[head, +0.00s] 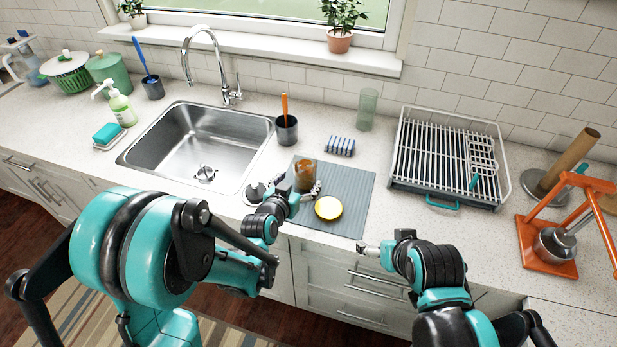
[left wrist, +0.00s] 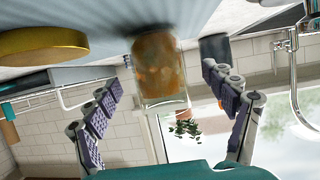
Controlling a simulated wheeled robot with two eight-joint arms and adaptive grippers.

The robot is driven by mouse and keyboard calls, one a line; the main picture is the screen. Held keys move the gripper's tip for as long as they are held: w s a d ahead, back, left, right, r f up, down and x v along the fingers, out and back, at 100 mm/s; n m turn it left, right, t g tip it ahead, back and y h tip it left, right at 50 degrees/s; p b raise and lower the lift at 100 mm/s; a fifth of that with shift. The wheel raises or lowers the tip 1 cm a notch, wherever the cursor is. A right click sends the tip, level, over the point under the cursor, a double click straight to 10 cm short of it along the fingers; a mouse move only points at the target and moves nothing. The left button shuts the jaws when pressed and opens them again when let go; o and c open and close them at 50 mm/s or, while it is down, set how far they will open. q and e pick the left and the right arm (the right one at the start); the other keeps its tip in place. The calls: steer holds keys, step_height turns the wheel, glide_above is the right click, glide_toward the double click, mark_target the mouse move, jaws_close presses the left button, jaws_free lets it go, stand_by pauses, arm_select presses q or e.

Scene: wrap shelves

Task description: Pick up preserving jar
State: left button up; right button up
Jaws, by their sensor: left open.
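The preserving jar (head: 304,176) is a glass jar with orange-brown contents, standing on the grey mat near the counter's front. A yellow round lid (head: 328,208) lies on the mat to the front right of the jar. My left gripper (head: 297,192) is at the jar's near side. In the left wrist view, the jar (left wrist: 160,75) appears upside down between the spread fingers of the left gripper (left wrist: 165,105), with gaps on both sides. That gripper is open and holds nothing. My right gripper (head: 372,249) is at the counter's front edge, away from the jar; its jaw state is unclear.
The grey mat (head: 357,190) lies between the sink (head: 199,137) and the dish rack (head: 446,158). A dark cup with an orange-handled brush (head: 287,131), a striped sponge (head: 341,146) and a green glass (head: 367,109) stand behind it. An orange stand (head: 548,252) is at right.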

arm_select(q)
steer(key=b+x, duration=0.1)
steer(key=x, duration=0.4)
steer(key=shift+d, duration=0.15)
steer(key=c, duration=1.4)
steer(key=shift+r, duration=0.15)
